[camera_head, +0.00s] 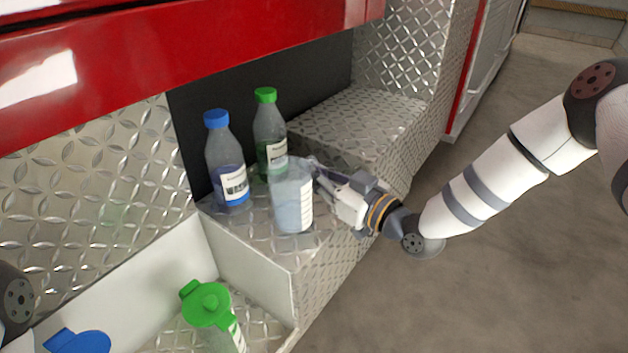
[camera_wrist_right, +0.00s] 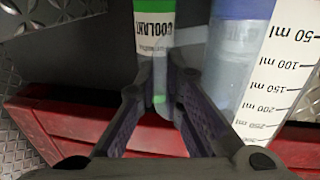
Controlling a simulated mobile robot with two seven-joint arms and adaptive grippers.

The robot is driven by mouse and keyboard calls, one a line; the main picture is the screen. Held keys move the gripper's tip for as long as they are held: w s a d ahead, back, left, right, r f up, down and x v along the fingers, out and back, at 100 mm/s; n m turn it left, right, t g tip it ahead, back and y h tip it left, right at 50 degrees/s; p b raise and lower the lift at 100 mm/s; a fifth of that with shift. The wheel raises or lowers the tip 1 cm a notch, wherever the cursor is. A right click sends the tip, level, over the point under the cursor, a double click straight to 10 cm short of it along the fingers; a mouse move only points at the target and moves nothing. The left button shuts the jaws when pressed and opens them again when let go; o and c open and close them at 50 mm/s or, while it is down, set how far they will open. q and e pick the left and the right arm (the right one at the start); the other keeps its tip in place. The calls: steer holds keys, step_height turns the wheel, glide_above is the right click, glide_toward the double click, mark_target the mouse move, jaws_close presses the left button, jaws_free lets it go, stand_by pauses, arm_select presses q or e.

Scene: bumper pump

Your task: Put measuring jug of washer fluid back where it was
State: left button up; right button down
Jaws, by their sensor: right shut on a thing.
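The clear measuring jug (camera_head: 290,205), with pale bluish fluid and a white scale strip, is upright at the front of the diamond-plate ledge (camera_head: 250,235). I cannot tell whether its base touches the ledge. My right gripper (camera_head: 314,170) comes from the right and is shut on the jug's handle side. In the right wrist view the jug (camera_wrist_right: 238,60) stands right of the gripper fingers (camera_wrist_right: 163,85), with its ml scale showing upside down. The clear handle between the fingers is partly hidden. My left gripper is not in view.
A blue-capped bottle (camera_head: 226,165) and a green-capped coolant bottle (camera_head: 268,140) stand close behind the jug. A green-lidded container (camera_head: 208,305) and a blue lid (camera_head: 78,342) are in the lower bay. A red panel (camera_head: 180,50) overhangs. The raised plate step (camera_head: 350,120) at right is clear.

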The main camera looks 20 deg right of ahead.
steer(key=shift+f, duration=0.95)
steer(key=c, duration=1.7)
jaws_free()
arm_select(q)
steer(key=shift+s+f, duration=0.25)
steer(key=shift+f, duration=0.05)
arm_select(e)
steer(key=shift+r, duration=0.1)
